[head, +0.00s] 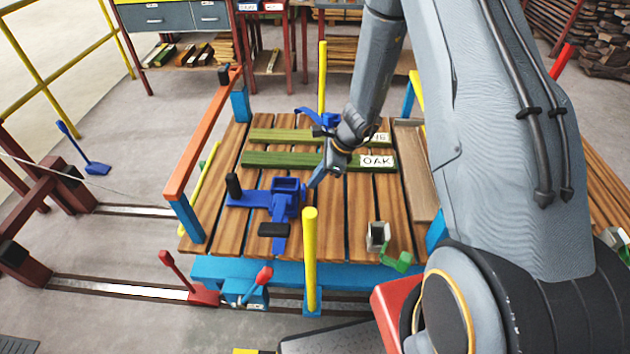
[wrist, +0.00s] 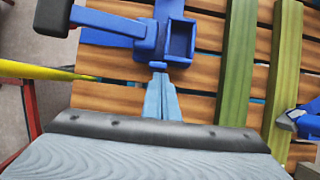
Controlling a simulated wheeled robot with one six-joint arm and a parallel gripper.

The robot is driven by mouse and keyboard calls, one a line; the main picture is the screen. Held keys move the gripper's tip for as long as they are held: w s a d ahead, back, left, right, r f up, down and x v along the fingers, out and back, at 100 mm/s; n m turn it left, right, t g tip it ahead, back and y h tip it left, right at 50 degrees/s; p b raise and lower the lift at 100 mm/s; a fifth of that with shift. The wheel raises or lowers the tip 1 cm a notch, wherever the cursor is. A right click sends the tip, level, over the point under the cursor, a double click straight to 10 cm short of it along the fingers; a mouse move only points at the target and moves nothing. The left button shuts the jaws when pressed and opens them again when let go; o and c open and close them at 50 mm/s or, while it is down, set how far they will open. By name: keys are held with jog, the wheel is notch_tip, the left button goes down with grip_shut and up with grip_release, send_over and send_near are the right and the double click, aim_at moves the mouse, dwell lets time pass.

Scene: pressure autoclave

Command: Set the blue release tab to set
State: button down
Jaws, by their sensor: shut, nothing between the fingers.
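A blue fitting (head: 288,187) with an open square socket sits on the slatted wooden deck, left of centre; it also shows in the wrist view (wrist: 180,40). Blue arms with black grips (head: 273,230) reach from it to the left and toward the front. Which part is the release tab, and its setting, I cannot tell. My gripper (head: 313,183) points down just right of the fitting. Its light blue fingers are shut and empty; they also show in the wrist view (wrist: 159,88), with their tips close beside the fitting's socket. I cannot tell whether they touch it.
Two green boards (head: 305,160), the nearer labelled OAK, lie across the deck behind the fitting. A yellow post (head: 310,260) stands at the deck's front edge. An orange rail (head: 205,135) runs along the left. A blue lever (head: 97,168) stands on the floor further left.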

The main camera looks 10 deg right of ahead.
jog(key=shift+r, duration=0.15)
notch_tip(320, 180, up, 10)
jog(key=d+p, duration=0.2)
jog(key=p, duration=0.5)
jog(key=shift+s+d+f, duration=0.15)
jog(key=shift+s+f, duration=0.05)
jog(key=shift+s, duration=0.1)
dwell(0.3)
jog(key=s+d+r+n+h+b, duration=0.1)
jog(key=s+r+n+h+b, duration=0.1)
jog(key=s+r+n+b, duration=0.3)
jog(key=s+d+r+n+h+b, duration=0.1)
jog(key=s+r+n+h+b, duration=0.2)
jog(key=s+n, duration=1)
notch_tip(320, 180, up, 2)
jog(key=n+b, duration=0.2)
jog(key=n, duration=0.1)
jog(key=shift+d+b, duration=0.3)
jog(key=shift+d, duration=0.1)
